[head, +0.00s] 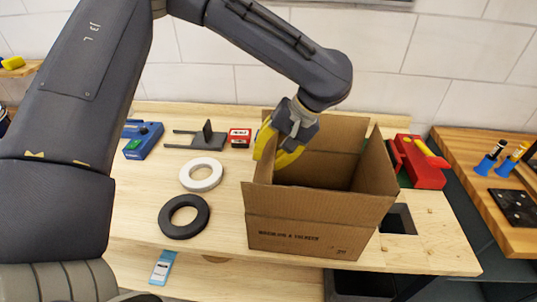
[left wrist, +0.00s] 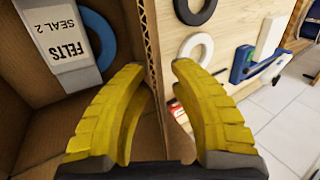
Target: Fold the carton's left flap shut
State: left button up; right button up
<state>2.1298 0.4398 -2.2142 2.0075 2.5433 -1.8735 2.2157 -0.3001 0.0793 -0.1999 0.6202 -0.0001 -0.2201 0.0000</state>
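The cardboard carton (head: 315,235) stands open-topped on the bench, its right flap (head: 375,168) raised. Its left flap (head: 258,172) stands roughly upright, partly hidden by my left gripper (head: 275,152). In the left wrist view the left gripper (left wrist: 160,85) has its yellow fingers spread, one inside the carton and one outside. The upright cardboard edge (left wrist: 153,55) runs between them, with gaps visible beside it. Inside the carton a grey-white pack labelled FELTS SEAL 2 (left wrist: 65,40) and a blue ring (left wrist: 98,38) show. My right gripper is not in view.
A white ring (head: 201,174) and a black ring (head: 184,216) lie left of the carton. Behind them are a blue device (head: 143,140), a dark bracket (head: 207,138) and a small red box (head: 240,137). A red tool (head: 420,163) sits close on the right.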

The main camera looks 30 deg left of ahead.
pick_arm(q)
jog(key=v, duration=1.2)
dwell(0.4)
